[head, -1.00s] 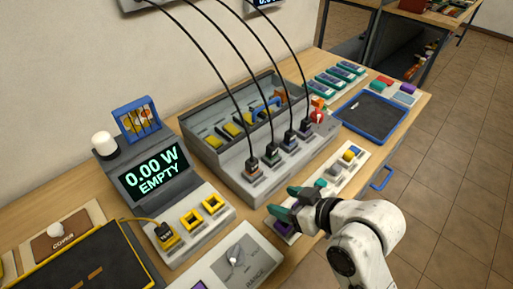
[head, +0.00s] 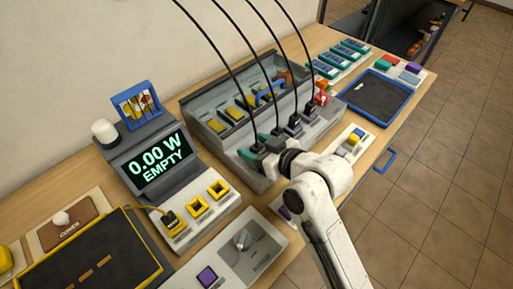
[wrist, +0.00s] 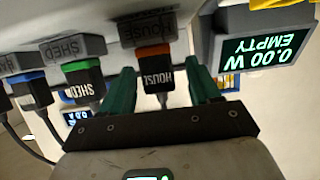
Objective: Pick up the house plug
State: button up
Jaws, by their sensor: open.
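The house plug (wrist: 156,79) is black with an orange band and the label HOUSE in the wrist view. It sits in the socket marked HOUSE (wrist: 147,30), with its cable running off. My gripper (wrist: 160,68) is open, with one teal finger on each side of the plug. A gap shows between the plug and each finger. In the head view my gripper (head: 259,157) is at the leftmost plug of the grey socket panel (head: 235,172) and mostly hides it.
A green-banded plug (wrist: 82,80) and a blue-banded plug (wrist: 34,90) stand beside the house plug with their cables. The power display (head: 158,160) reads 0.00 W EMPTY. A blue-rimmed tray (head: 405,98) stands at the back right.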

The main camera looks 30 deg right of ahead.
jog(key=shift+x, duration=0.9)
jog(key=c, duration=1)
jog(key=shift+c, duration=0.2)
